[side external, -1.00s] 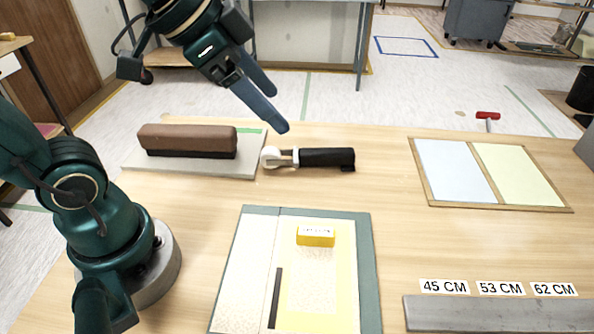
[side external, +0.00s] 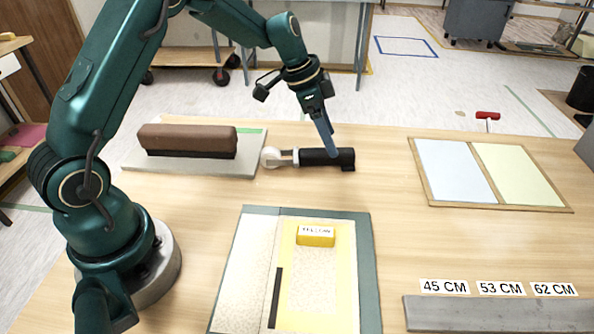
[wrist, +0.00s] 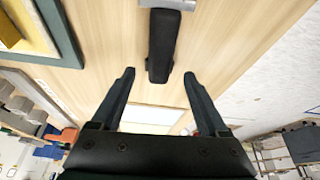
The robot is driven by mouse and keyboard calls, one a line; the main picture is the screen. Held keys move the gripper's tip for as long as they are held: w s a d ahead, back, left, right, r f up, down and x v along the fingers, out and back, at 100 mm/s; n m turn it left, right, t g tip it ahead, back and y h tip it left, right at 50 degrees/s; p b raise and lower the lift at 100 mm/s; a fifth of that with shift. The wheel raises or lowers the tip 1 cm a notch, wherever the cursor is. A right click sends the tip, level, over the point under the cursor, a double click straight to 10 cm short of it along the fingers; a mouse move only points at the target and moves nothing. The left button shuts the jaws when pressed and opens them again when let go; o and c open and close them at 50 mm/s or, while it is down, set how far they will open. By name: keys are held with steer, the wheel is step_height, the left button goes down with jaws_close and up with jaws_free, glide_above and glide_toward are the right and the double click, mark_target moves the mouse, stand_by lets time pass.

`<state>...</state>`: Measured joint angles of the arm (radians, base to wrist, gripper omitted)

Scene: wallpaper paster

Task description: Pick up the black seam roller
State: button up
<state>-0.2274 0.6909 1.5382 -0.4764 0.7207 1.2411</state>
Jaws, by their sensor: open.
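The black seam roller (side external: 318,157) lies on its side on the wooden table, with a black handle to the right and a pale roller head (side external: 275,157) to the left. In the wrist view its black handle (wrist: 162,45) lies ahead of and between the fingers, with only part of the grey metal at the top edge. My gripper (side external: 329,148) is over the handle, pointing down, with a finger crossing in front of it in the side view. The wrist view shows my gripper (wrist: 160,72) open, its fingers apart and nothing between their tips.
A brown brush (side external: 188,138) rests on a grey board (side external: 135,164) left of the roller. A framed blue and yellow panel (side external: 432,206) lies to the right. A yellow block (side external: 316,236) sits on the teal-edged board (side external: 368,270) in front. Bare table surrounds the roller's handle.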

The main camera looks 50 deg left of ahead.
steer(key=shift+x, duration=2.35)
steer(key=shift+f, duration=0.3)
steer(key=c, duration=1.1)
step_height(320, 180, up, 11)
steer(key=shift+f, duration=0.2)
steer(key=shift+c, duration=0.2)
